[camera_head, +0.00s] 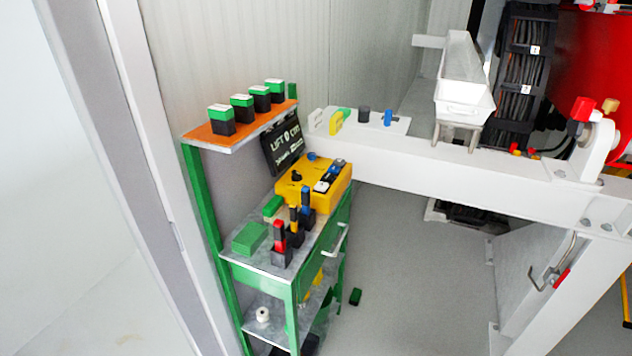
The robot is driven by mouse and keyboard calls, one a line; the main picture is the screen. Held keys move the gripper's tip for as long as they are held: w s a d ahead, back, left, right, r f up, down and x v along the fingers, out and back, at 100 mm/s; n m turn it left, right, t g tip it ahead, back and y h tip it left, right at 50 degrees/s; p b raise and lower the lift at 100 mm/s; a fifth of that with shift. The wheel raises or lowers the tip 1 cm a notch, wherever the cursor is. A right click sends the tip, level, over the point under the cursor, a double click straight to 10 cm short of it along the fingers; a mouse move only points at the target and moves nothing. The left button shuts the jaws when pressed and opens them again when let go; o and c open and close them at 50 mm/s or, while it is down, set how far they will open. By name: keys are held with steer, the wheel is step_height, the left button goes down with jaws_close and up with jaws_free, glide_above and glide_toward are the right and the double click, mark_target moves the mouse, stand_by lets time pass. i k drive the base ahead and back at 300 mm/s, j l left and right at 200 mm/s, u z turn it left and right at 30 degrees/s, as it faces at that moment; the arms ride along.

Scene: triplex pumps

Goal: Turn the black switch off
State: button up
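A yellow control box (312,181) sits on the green cart's upper shelf, near the back wall. A small black knob-like switch (296,176) stands on the left part of its top. It is too small to tell which way it is set. Blue, white and black controls (325,183) sit on the right part of the box. My gripper is not in view.
The green cart (262,277) also holds red, yellow and blue-topped black holders (281,246) in front of the box and green blocks (249,238). Above is an orange shelf (190,134) with several green-topped blocks. A white beam (440,178) extends rightward. Grey floor (415,270) is mostly clear.

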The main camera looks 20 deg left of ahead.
mark_target(296, 176)
steer(key=i+j+u, duration=0.65)
steer(key=i, duration=0.2)
steer(key=k+l, duration=0.05)
steer(key=l, duration=0.05)
